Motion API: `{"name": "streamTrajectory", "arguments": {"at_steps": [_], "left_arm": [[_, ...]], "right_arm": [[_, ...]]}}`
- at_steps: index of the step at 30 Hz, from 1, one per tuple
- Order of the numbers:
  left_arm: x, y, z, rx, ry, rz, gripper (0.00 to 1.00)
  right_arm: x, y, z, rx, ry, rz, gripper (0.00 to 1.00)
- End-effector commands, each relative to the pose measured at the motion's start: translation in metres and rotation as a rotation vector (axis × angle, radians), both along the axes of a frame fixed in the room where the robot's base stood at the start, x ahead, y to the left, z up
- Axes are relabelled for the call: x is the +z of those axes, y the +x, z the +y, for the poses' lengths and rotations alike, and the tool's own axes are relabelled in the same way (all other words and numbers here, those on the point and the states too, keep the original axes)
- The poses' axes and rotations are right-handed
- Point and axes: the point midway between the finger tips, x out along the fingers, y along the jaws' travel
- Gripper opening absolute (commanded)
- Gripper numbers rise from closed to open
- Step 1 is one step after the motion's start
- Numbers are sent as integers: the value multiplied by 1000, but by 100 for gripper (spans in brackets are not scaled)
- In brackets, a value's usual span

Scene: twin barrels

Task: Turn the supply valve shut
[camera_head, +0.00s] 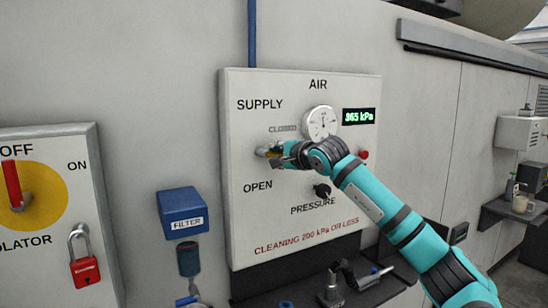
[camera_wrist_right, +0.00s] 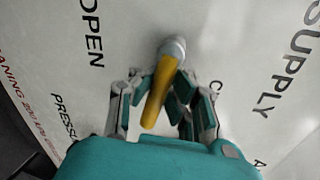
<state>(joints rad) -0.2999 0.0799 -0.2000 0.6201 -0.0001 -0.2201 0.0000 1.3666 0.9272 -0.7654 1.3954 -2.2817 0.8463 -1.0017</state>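The supply valve (camera_head: 264,151) is on the left of the white AIR panel, with the CLOSED label above right of it and the OPEN label below. Its yellow handle (camera_wrist_right: 160,92) juts from a grey metal stem in the right wrist view and points between the two labels. My right gripper (camera_head: 284,153) reaches in from the right at the valve. In the right wrist view its fingers (camera_wrist_right: 160,96) are drawn in on both sides of the handle and appear shut on it. In the head view the gripper partly hides the handle. My left gripper is not in view.
The round gauge (camera_head: 320,122) and a display (camera_head: 358,116), which seems to read 365 kPa, sit above right. The pressure knob (camera_head: 322,190) is below my right arm. A blue filter (camera_head: 182,212) and an isolator box (camera_head: 97,150) with a red padlock (camera_head: 84,266) are left.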

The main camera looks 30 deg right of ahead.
Motion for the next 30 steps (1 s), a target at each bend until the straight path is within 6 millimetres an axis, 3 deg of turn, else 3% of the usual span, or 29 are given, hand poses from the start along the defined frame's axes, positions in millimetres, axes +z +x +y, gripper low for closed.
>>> {"name": "streamTrajectory", "arguments": {"at_steps": [12, 29, 30], "left_arm": [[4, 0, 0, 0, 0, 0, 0], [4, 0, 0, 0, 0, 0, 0], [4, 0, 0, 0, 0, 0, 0]], "right_arm": [[2, 0, 4, 8, -192, 14, 0], [-2, 1, 5, 11, -221, 24, 0], [-3, 1, 5, 11, -221, 25, 7]]}}
